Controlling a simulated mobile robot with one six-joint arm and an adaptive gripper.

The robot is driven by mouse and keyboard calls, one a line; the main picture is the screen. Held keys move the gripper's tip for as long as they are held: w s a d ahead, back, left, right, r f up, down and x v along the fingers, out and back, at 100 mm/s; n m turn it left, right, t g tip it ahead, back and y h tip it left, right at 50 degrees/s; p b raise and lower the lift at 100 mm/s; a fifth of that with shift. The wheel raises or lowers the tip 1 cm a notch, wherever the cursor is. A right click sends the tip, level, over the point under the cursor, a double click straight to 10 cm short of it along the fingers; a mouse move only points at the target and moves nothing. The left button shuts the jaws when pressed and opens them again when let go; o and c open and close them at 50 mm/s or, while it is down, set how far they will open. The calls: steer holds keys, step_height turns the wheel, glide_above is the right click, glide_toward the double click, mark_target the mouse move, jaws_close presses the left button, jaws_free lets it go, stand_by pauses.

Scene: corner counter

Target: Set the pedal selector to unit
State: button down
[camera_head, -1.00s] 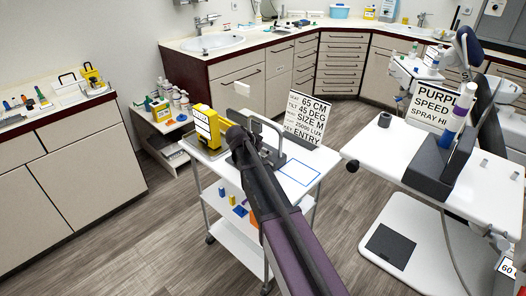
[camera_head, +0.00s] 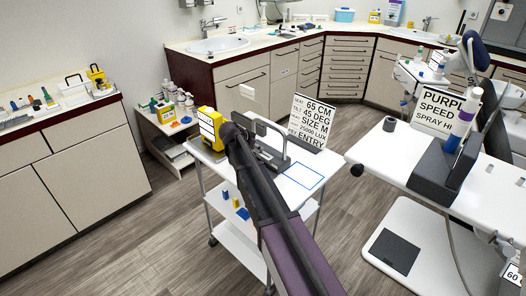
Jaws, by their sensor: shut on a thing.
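My gripper (camera_head: 230,132) is at the end of my dark arm over the white trolley (camera_head: 309,193), right beside a yellow box with a white label (camera_head: 209,128). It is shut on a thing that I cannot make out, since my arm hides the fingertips. A grey device with a tall bent handle (camera_head: 272,156) stands just right of the gripper. No part can be clearly read as the pedal selector. A dark square pad (camera_head: 397,252) lies on the white base at the lower right.
A sign (camera_head: 315,122) reads 65 CM, 45 DEG, SIZE M, 25000 LUX, ENTRY. A second sign (camera_head: 441,108) reads PURPL, SPEED, SPRAY HI, partly covered. A blue outline (camera_head: 303,175) marks bare trolley top.

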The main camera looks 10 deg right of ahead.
steer(key=shift+w+a, duration=0.15)
steer(key=shift+w, duration=0.1)
steer(key=shift+c, duration=2)
jaws_free()
